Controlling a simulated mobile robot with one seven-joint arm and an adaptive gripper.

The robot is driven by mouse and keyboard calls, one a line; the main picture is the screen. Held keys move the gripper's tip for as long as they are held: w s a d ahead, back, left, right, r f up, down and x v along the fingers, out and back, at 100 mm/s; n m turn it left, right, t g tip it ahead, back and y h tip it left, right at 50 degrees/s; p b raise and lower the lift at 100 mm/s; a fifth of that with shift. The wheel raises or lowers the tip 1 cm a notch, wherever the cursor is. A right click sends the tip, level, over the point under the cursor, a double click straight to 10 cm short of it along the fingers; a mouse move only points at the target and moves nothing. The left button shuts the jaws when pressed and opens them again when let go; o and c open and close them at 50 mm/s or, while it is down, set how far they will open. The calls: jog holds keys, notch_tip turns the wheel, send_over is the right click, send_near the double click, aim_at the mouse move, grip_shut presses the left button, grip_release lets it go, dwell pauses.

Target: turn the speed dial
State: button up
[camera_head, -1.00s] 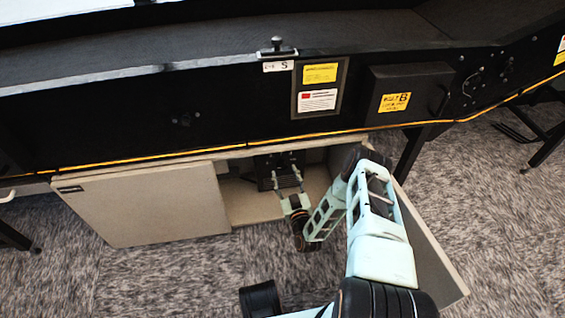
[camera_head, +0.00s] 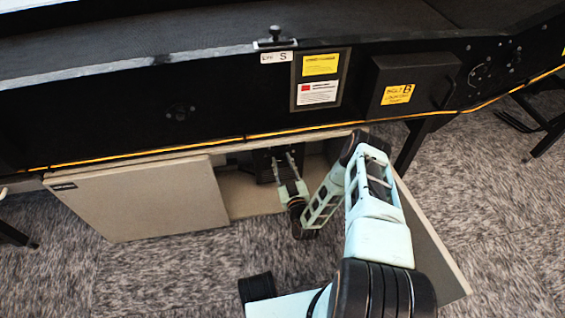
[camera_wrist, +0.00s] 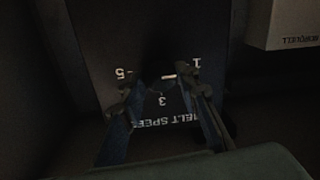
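The speed dial is on a dark panel (camera_wrist: 165,45) inside the open cabinet. The panel reads upside down in the wrist view, with "BELT SPEED" and the numbers 1, 3 and 5. The dial's white mark (camera_wrist: 169,77) shows between the fingers, on the side toward the 1; the rest of the knob is too dark to make out. My gripper (camera_wrist: 160,92) has its two fingers apart, one on each side of the dial. I cannot tell whether they touch it. In the head view my gripper (camera_head: 283,160) reaches into the cabinet at a black box (camera_head: 264,167).
The beige cabinet (camera_head: 140,200) has a closed left door and an open right door (camera_head: 432,240) beside my arm. The black sorter (camera_head: 130,130) overhangs above, with a latched box (camera_head: 410,85). A pale box (camera_wrist: 285,25) is at the wrist view's upper right.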

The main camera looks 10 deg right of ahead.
jog(key=c, duration=0.4)
jog(key=n+p, duration=0.1)
jog(key=n, duration=0.2)
jog(key=shift+a+r+n+p, duration=0.1)
jog(key=shift+a+n+p, duration=0.05)
jog(key=shift+n+p, duration=0.15)
jog(key=n+p, duration=0.1)
jog(key=n, duration=0.4)
jog(key=shift+w+g, duration=0.1)
jog(key=shift+g, duration=0.2)
jog(key=n, duration=0.4)
jog(key=shift+a+h, duration=0.1)
jog(key=shift+h, duration=0.2)
jog(key=shift+n+h+b, duration=0.3)
jog(key=shift+n+b, duration=0.05)
jog(key=shift+n, duration=1.85)
